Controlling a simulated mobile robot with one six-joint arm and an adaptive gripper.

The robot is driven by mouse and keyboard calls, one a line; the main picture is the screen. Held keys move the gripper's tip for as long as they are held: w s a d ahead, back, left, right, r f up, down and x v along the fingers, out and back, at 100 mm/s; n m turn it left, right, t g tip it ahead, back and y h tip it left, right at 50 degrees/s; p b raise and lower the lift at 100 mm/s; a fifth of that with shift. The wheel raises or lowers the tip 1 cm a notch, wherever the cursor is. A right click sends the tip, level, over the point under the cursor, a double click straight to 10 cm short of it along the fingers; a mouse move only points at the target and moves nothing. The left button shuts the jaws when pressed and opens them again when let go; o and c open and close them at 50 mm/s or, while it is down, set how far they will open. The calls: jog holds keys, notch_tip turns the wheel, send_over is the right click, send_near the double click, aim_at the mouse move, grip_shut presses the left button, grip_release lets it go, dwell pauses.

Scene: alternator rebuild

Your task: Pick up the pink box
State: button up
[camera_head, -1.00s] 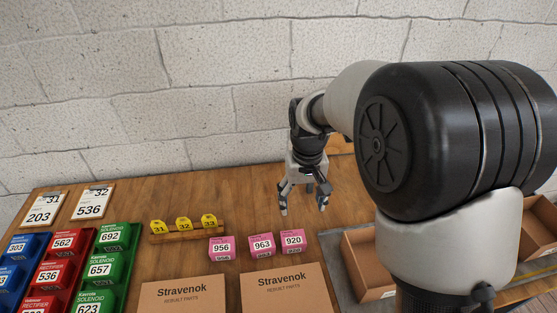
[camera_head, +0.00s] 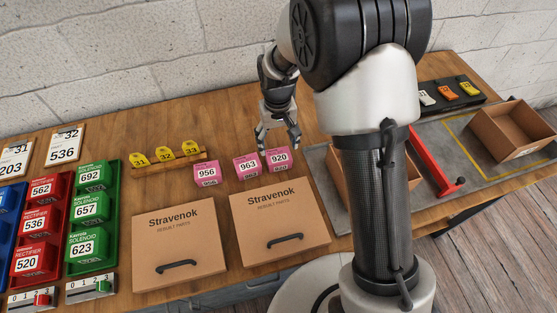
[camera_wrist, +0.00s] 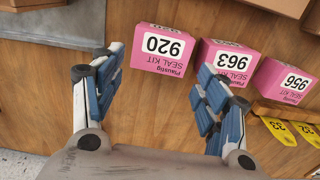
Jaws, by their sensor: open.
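Three pink boxes stand in a row on the wooden table: one marked 956 (camera_head: 207,174), one marked 963 (camera_head: 247,166) and one marked 920 (camera_head: 278,160). In the wrist view, the 920 box (camera_wrist: 161,50) lies ahead, between the lines of the two fingers. The 963 box (camera_wrist: 229,62) is partly covered by the right finger, and the 956 box (camera_wrist: 283,82) is farther right. My gripper (camera_head: 278,146) is open and empty, just behind and above the 920 box in the head view. It also shows in the wrist view (camera_wrist: 160,85). Contact with any box cannot be told.
Two brown Stravenok cartons (camera_head: 179,247) (camera_head: 280,222) stand in front of the pink boxes. A wooden rack with yellow tags (camera_head: 166,156) is to their left. Red bins (camera_head: 37,222) and green bins (camera_head: 89,208) stand farther left. An open carton (camera_head: 512,130) is at right.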

aim_at(279, 155)
jog(key=f, duration=0.1)
jog(key=f+b, duration=0.1)
jog(key=f, duration=0.1)
jog(key=f+b, duration=0.1)
jog(key=f, duration=0.1)
jog(key=shift+s+d+f, duration=0.1)
jog(key=shift+s, duration=0.3)
jog(key=shift+c, duration=0.6)
jog(key=c, duration=0.6)
jog(key=shift+r, duration=0.2)
